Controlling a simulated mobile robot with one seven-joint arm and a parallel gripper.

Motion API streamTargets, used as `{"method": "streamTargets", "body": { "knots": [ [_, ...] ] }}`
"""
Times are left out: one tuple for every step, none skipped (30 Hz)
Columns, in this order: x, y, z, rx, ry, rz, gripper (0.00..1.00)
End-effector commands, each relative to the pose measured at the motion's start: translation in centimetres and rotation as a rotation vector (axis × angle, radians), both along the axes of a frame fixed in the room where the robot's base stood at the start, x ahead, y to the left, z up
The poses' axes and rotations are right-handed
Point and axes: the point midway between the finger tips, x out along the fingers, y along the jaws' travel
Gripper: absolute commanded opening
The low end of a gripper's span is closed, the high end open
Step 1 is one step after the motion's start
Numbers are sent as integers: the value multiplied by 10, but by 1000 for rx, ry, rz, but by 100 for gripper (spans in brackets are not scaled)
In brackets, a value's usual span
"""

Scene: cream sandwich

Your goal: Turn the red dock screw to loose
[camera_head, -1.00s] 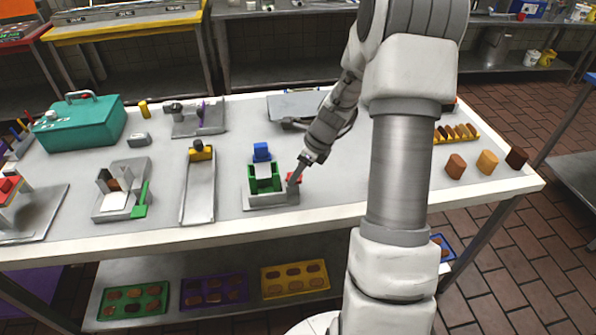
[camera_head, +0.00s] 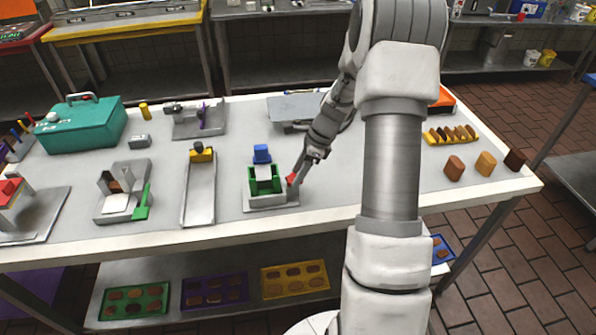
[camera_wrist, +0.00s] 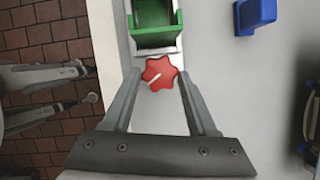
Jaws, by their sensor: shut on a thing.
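The red dock screw (camera_head: 291,178) is at the right side of the grey dock (camera_head: 270,202) that holds a green box (camera_head: 265,187). In the wrist view the screw (camera_wrist: 165,67) is a star-shaped red knob below the green box (camera_wrist: 154,37). A white line on the knob points to the lower left. My gripper (camera_wrist: 159,75) is shut on the screw, with one finger on each side of it. In the head view my gripper (camera_head: 296,183) reaches the screw from the upper right, and the fingers partly cover it.
A blue block (camera_head: 261,153) stands behind the green box. A grey channel with a yellow block (camera_head: 202,152) is to the left. A grey plate (camera_head: 296,104) lies behind. The tabletop right of the dock is mostly clear.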

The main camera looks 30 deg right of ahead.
Motion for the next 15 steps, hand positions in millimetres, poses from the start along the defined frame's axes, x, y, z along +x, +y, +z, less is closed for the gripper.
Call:
{"method": "streamTargets", "body": {
  "knots": [
    [1,0,1,0,0,44,3],
    [2,-1,1,0,0,71,3],
    [2,-1,1,-1,0,110,3],
    [2,-1,1,-1,0,139,3],
    [2,-1,1,0,0,168,3],
    [3,-1,1,0,0,206,3],
    [3,-1,1,0,-1,235,3],
    [4,-1,1,-1,0,264,3],
    [4,-1,1,0,-1,302,3],
    [4,-1,1,0,0,329,3],
    [4,-2,1,0,0,358,3],
    [5,-2,1,-1,0,397,3],
    [5,-2,1,0,0,425,3],
    [6,-1,1,0,-1,453,3],
    [6,-1,1,-1,0,492,3]
  ]
}}
